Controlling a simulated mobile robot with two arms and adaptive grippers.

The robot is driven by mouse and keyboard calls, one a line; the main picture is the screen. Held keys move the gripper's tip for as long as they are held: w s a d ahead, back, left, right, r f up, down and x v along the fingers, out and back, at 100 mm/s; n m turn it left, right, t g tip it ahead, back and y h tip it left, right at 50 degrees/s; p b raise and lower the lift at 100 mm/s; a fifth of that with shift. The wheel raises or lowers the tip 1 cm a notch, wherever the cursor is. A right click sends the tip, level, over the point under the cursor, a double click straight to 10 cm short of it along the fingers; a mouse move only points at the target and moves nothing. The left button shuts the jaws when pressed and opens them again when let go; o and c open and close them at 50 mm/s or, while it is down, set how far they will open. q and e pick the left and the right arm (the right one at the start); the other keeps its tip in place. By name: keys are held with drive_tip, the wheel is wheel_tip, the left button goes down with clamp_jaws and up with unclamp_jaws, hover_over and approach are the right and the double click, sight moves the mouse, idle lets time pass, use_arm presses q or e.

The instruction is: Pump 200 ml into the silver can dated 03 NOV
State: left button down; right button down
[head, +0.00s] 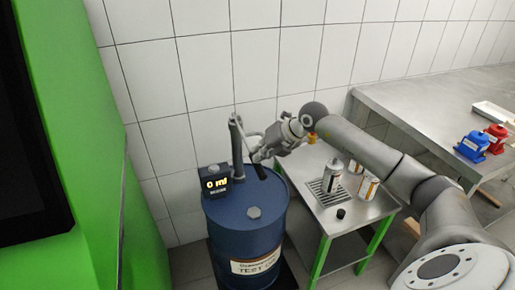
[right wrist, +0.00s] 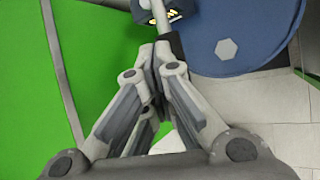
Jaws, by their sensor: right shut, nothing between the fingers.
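A blue drum (head: 248,229) stands on the floor with a pump (head: 237,140) on top. The pump's lever has a black grip (head: 258,172), which also shows in the right wrist view (right wrist: 172,44). A display (head: 216,183) reads "0 ml". My right gripper (head: 260,156) is shut and empty, close beside the lever; I cannot tell if it touches. A silver can (head: 331,178) stands upright on the grate of a small steel table. Two more cans (head: 369,188) (head: 355,167) stand to its right; dates are too small to read. My left gripper is not in view.
The small table (head: 331,226) has green legs and carries a black cap (head: 341,213). A larger steel table (head: 410,105) at right holds a blue canister (head: 470,147), a red canister (head: 497,136) and a white tray (head: 492,111). A green cabinet (head: 90,150) stands at left.

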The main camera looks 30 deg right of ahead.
drive_tip(key=shift+s+f+b, duration=0.15)
drive_tip(key=shift+f+b, duration=0.4)
drive_tip(key=shift+f, duration=0.3)
drive_tip(key=shift+s+f+b, duration=0.1)
drive_tip(key=shift+f+b, duration=0.45)
drive_tip(key=shift+f, duration=0.25)
idle(1.0)
drive_tip(key=shift+r, duration=0.1)
idle(0.4)
wheel_tip(320, 180, up, 10)
drive_tip(key=w+p, duration=0.1)
drive_tip(key=p, duration=0.6)
idle(0.7)
drive_tip(key=shift+w+d+r, duration=0.1)
drive_tip(key=shift+d+r, duration=0.05)
drive_tip(key=r+p, duration=0.2)
drive_tip(key=r, duration=0.1)
drive_tip(key=r+p, duration=0.1)
drive_tip(key=shift+w+r+p, duration=0.25)
drive_tip(key=shift+r+p, duration=0.1)
idle(0.9)
